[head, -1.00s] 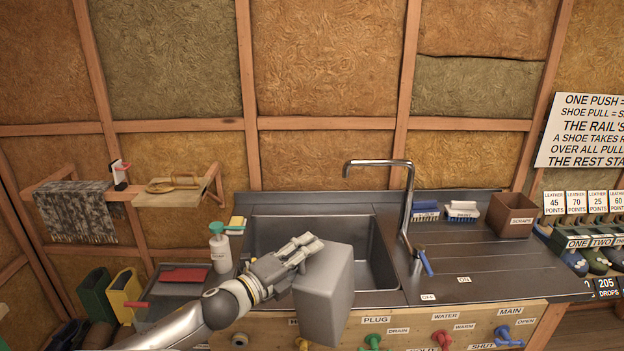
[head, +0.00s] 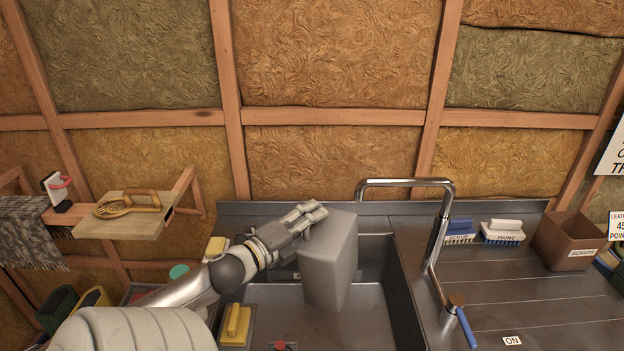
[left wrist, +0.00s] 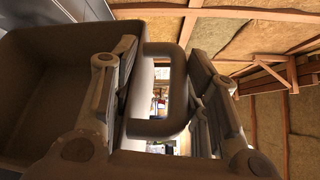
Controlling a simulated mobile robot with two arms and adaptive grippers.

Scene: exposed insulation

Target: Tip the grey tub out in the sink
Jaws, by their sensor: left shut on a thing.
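The grey tub (head: 328,265) is over the sink (head: 385,318), in front of the back rim. Its smooth outer sides face the head view, and its opening does not show there. My left gripper (head: 306,214) is at the tub's upper left. In the left wrist view, the tub (left wrist: 40,95) shows its rim and dark inside at the left. The fingers of my left gripper (left wrist: 165,95) are shut around its loop handle. I cannot tell whether anything is inside the tub or has come out. My right gripper is not in view.
The tap (head: 437,225) arches just right of the tub. Two brushes (head: 480,232) and a brown scraps box (head: 567,242) stand on the right-hand drainer. A yellow-handled item (head: 236,322) is at the sink's left. A wooden shelf (head: 125,216) juts from the wall at left.

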